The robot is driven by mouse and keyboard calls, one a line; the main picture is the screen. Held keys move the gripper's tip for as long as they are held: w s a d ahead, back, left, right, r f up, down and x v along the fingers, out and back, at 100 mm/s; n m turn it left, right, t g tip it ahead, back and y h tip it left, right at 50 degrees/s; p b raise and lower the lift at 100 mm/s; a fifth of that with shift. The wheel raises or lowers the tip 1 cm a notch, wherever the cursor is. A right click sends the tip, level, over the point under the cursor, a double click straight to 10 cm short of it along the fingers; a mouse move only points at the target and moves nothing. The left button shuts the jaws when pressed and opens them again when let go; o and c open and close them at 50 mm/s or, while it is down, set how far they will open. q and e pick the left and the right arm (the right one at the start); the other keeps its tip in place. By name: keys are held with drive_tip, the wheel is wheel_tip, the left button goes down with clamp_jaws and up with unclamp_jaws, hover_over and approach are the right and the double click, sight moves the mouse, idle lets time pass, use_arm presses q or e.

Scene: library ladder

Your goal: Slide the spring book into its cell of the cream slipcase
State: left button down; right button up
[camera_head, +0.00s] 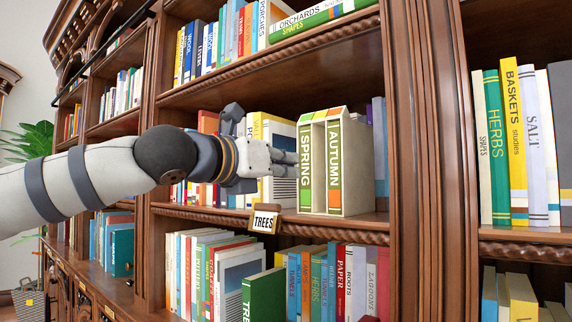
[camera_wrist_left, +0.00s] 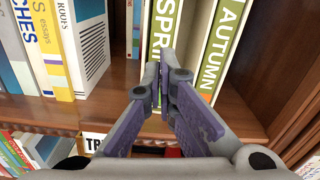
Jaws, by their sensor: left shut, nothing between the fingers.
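The cream slipcase (camera_head: 361,165) stands on the middle shelf, to the right of my left gripper. The spring book (camera_head: 305,169), with a green spine lettered SPRING, stands upright in its left cell. The autumn book (camera_head: 334,165) stands upright in the cell to its right. Both spines look about level with the slipcase front. My left gripper (camera_head: 291,164) is shut and empty, at the spring book's spine. In the left wrist view the shut fingers (camera_wrist_left: 166,88) are in front of the spring book (camera_wrist_left: 164,35) and hide its lower spine; contact cannot be told. My right gripper is not in view.
Several upright books (camera_wrist_left: 85,45) stand left of the slipcase. A TREES label (camera_head: 265,221) hangs on the shelf's front edge. A wooden upright (camera_head: 410,150) bounds the bay on the right. Bare shelf (camera_wrist_left: 238,112) shows in front of the slipcase.

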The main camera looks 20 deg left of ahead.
use_arm(q)
drive_tip(key=v, duration=1.2)
drive_tip(key=w+d+f+m+g+y, duration=0.1)
drive_tip(key=d+f+m+g, duration=0.15)
drive_tip(key=f, duration=0.95)
drive_tip(key=w+d+f+m+g+y, duration=0.15)
drive_tip(key=d+f+m, duration=0.25)
drive_tip(key=f, duration=0.7)
drive_tip(key=w+d+f+m+g, duration=0.2)
drive_tip(key=d+f+m+g, duration=0.15)
drive_tip(key=f, duration=0.85)
drive_tip(key=s+f+m+g+y, duration=0.15)
drive_tip(key=s+f+m, duration=0.35)
drive_tip(key=f, duration=0.5)
drive_tip(key=s+f+m+g, duration=0.35)
drive_tip(key=s+f, duration=0.45)
drive_tip(key=f, duration=0.3)
drive_tip(key=s+a+f+m+g, duration=0.2)
drive_tip(key=s+a+f+m, duration=0.1)
drive_tip(key=s, duration=0.7)
drive_tip(key=s+a+f+m+g+y, duration=0.1)
drive_tip(key=s+a+f+m, duration=0.3)
drive_tip(key=s, duration=0.6)
drive_tip(key=s+a+f+m+g+y, duration=0.1)
drive_tip(key=s+a+f+m+g, duration=0.2)
drive_tip(key=s+m, duration=0.4)
drive_tip(key=s+f+g+p, duration=0.1)
drive_tip(key=s+f, duration=0.1)
drive_tip(key=s, duration=0.1)
drive_tip(key=shift+s+a, duration=0.25)
